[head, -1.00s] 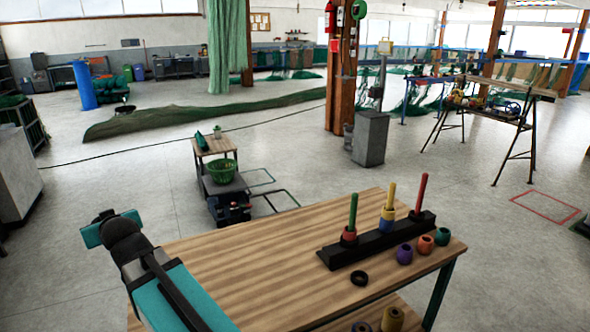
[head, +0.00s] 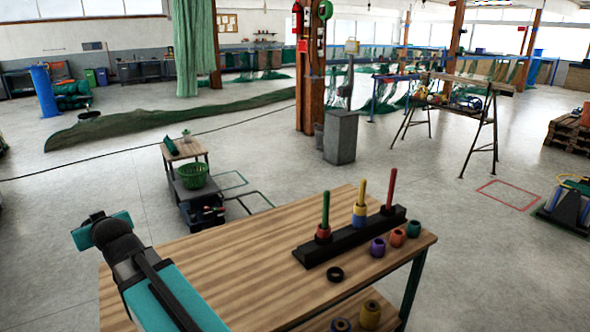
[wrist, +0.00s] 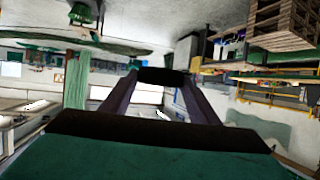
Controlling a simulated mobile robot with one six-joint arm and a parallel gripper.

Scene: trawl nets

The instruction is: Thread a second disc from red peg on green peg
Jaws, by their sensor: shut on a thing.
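A black peg rack (head: 350,241) stands on the wooden table (head: 225,257). Its green peg (head: 326,207) carries a red disc (head: 323,232) low down. The yellow peg (head: 363,189) carries a yellow disc (head: 359,210) above a blue disc (head: 359,220). The red peg (head: 391,188) shows no clear coloured disc; its foot is dark. In the wrist view my gripper (wrist: 161,80) is shut on a dark thing (wrist: 162,75), seen edge-on; I cannot tell whether it is a disc. It is away from the rack, which the wrist view does not show. The head view shows only my teal arm.
Loose purple (head: 378,248), orange (head: 398,237) and teal (head: 413,229) discs lie before the rack. A black ring (head: 335,274) lies left of them. An ochre disc (head: 370,314) and a dark blue disc (head: 341,325) are on the lower shelf. The table's left part is clear.

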